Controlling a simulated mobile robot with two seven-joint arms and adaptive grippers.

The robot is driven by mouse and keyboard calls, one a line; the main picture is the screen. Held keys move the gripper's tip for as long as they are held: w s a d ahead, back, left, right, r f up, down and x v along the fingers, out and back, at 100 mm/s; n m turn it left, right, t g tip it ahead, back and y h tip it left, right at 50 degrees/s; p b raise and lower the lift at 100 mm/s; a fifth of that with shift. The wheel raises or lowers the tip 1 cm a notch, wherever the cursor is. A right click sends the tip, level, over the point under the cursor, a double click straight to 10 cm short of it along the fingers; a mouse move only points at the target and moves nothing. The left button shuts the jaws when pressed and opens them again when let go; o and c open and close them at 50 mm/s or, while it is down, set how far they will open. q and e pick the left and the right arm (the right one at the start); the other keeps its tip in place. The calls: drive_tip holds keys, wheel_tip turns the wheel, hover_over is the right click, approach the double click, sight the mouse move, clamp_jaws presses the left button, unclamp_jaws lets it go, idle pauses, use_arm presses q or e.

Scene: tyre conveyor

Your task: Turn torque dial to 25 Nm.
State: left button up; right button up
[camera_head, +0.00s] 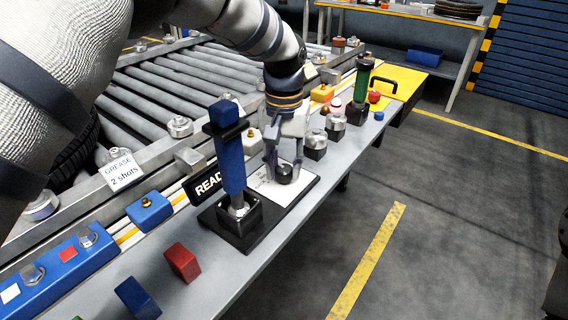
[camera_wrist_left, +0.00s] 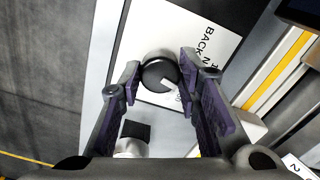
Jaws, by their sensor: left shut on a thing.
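The torque dial (camera_head: 284,173) is a small dark round knob on a white printed card beside the blue torque tool. My left gripper (camera_head: 284,165) reaches down over it from above, its fingers on either side of the knob. In the left wrist view the dial (camera_wrist_left: 159,74) shows as a black disc with a pale pointer mark, between the fingertips of the left gripper (camera_wrist_left: 160,82). The white card (camera_wrist_left: 192,40) carries print, partly cut off and covered; the scale numbers cannot be read. My right gripper is not in view.
The blue tool (camera_head: 230,160) stands upright in a black holder (camera_head: 238,235) close in front of my left gripper. A roller conveyor (camera_head: 160,90) runs behind; open floor lies right.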

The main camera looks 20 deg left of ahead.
sight(284, 169)
use_arm(q)
drive_tip(key=shift+f+m, duration=0.1)
drive_tip(key=shift+m, duration=0.5)
drive_tip(key=o, duration=1.1)
drive_tip(key=shift+o, duration=0.2)
wheel_tip(284, 169, up, 12)
drive_tip(key=shift+s, duration=0.1)
